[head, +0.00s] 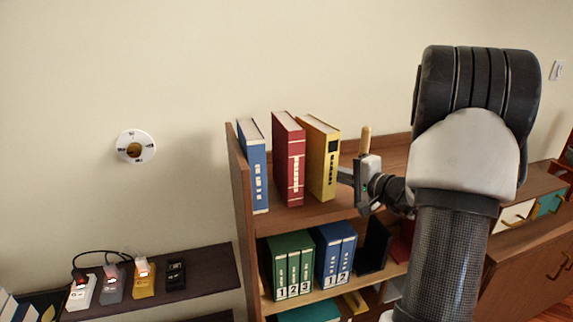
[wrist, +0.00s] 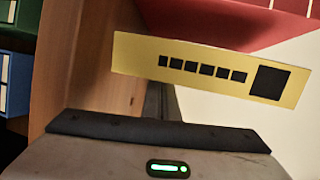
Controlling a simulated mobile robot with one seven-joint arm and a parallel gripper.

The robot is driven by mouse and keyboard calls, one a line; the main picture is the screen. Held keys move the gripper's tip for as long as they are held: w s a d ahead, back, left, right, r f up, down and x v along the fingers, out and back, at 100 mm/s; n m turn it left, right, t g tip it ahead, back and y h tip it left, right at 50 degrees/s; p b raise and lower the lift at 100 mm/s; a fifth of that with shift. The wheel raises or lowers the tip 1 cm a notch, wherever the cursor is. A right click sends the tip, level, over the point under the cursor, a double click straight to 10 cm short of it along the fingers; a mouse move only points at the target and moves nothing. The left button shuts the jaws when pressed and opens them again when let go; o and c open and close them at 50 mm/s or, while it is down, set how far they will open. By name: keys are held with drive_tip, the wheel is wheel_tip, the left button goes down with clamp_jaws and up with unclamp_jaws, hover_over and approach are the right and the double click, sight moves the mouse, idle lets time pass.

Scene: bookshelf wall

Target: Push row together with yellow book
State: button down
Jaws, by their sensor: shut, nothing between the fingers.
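On the top shelf a blue book (head: 253,165), a red book (head: 289,158) and a yellow book (head: 322,158) stand in a row, with gaps at their spines. The yellow book is at the right end. In the wrist view the yellow book's spine (wrist: 210,68) lies just ahead of my gripper, with the red book (wrist: 220,15) beyond it. My gripper (head: 345,176) is shut and empty at the right side of the yellow book. Its fingertips are close to the book; I cannot tell whether they touch.
The shelf's left side panel (head: 241,200) stands beside the blue book. Green binders (head: 290,265) and blue binders (head: 335,250) fill part of the shelf below. A low ledge (head: 210,270) with several small devices is at left.

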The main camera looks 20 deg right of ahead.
sight(314, 174)
drive_tip(key=shift+a+b, duration=0.8)
drive_tip(key=shift+a, duration=0.75)
drive_tip(key=shift+a, duration=0.1)
drive_tip(key=shift+a+f+b, duration=0.1)
drive_tip(key=shift+a+b, duration=1.4)
drive_tip(key=shift+a, duration=0.45)
drive_tip(key=shift+a+b, duration=0.45)
drive_tip(key=shift+a, duration=0.45)
drive_tip(key=shift+d+b, duration=0.3)
drive_tip(key=shift+d, duration=0.35)
drive_tip(key=shift+d+b, duration=0.35)
drive_tip(key=shift+d, duration=1.15)
drive_tip(key=shift+d, duration=0.1)
